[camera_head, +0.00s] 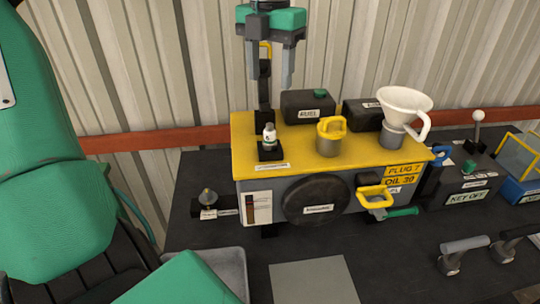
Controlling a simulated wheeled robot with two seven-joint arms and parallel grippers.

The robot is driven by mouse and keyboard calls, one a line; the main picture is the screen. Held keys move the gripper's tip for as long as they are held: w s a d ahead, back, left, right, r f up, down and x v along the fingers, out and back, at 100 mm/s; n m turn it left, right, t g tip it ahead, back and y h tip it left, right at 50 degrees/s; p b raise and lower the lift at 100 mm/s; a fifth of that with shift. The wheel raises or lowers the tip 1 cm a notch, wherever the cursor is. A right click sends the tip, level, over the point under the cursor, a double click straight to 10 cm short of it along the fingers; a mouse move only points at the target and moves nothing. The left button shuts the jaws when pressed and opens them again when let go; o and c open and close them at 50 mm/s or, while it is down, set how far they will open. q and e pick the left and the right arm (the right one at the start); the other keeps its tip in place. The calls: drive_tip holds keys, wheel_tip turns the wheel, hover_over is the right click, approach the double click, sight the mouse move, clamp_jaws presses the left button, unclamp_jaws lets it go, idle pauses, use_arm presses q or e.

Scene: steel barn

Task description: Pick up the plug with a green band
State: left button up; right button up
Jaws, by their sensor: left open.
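A small white plug (269,136) with a dark top stands upright in a black square holder (271,152) on the yellow top of a grey machine. It is too small for me to be sure of a green band. My left gripper (268,76) hangs above the plug with its fingers pointing down. It is open and empty, with clear space between its fingertips and the plug. My right gripper is not in view.
A black post (264,95) stands just behind the plug. On the yellow top (300,155) are a yellow-handled cap (330,137), a black fuel can (307,105) and a white funnel (404,102). A grey tray (233,268) and a flat grey plate (313,281) lie in front.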

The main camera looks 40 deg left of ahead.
sight(270, 124)
use_arm(q)
wheel_tip(270, 124, down, 10)
drive_tip(key=shift+w+a+r+p, duration=0.1)
drive_tip(key=shift+a+r+p, duration=0.05)
drive_tip(key=shift+p, duration=0.4)
drive_tip(key=shift+f+p, duration=0.45)
drive_tip(key=shift+f, duration=0.05)
drive_tip(key=f, duration=0.1)
drive_tip(key=f+p, duration=0.1)
drive_tip(key=f, duration=0.1)
drive_tip(key=shift+w+a+f, duration=0.15)
drive_tip(key=shift+w+a, duration=0.1)
drive_tip(key=shift+f, duration=0.45)
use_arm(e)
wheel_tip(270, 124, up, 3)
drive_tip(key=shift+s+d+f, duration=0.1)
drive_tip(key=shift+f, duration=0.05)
use_arm(q)
drive_tip(key=c, duration=1.1)
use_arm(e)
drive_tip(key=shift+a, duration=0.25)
use_arm(q)
drive_tip(key=shift+c, duration=0.2)
